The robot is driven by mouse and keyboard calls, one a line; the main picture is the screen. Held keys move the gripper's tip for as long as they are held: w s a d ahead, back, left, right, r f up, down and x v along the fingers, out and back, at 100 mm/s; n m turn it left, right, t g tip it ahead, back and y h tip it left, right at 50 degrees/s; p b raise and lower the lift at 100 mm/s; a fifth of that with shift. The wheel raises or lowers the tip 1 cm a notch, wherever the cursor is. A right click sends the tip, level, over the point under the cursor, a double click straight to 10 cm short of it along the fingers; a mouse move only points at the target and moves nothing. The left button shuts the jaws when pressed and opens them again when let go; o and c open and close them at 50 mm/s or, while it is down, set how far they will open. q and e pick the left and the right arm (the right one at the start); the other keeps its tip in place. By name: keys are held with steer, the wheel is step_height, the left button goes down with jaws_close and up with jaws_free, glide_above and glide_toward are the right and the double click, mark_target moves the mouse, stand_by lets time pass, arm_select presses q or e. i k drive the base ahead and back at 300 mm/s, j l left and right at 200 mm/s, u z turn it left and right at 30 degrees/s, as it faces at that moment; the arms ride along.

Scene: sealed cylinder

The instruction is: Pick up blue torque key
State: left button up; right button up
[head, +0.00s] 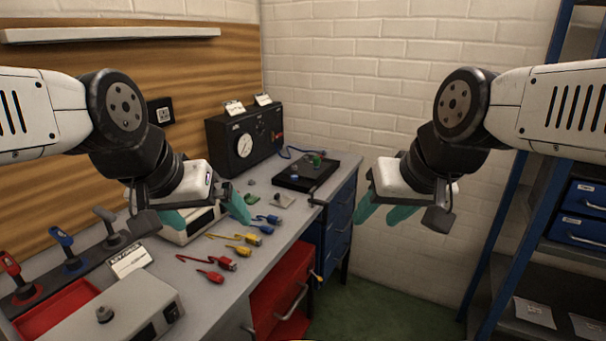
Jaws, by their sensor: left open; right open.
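The blue torque key (63,240) stands upright in a dark rack (92,262) on the left of the bench, in the head view. A red key (10,266) stands to its left and a grey key (107,217) to its right. My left gripper (206,213) has its teal fingers apart and empty. It hangs over the bench, to the right of the rack and well apart from the blue key. My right gripper (386,213) is open and empty, off to the right beyond the bench edge.
A white label (130,262) stands by the rack. A grey box with a knob (118,310) and a red tray (58,312) are in front. Coloured cables (240,250) lie mid-bench. A black gauge box (243,140) stands behind. A shelf unit (510,220) is at right.

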mark_target(73, 263)
steer(key=u, duration=1.7)
steer(key=l+u, duration=0.15)
steer(key=u, duration=0.25)
steer(key=l+u, duration=0.15)
steer(key=u, duration=0.25)
steer(key=l+u, duration=0.15)
steer(key=u, duration=0.25)
steer(key=l+u, duration=0.15)
steer(key=u, duration=0.25)
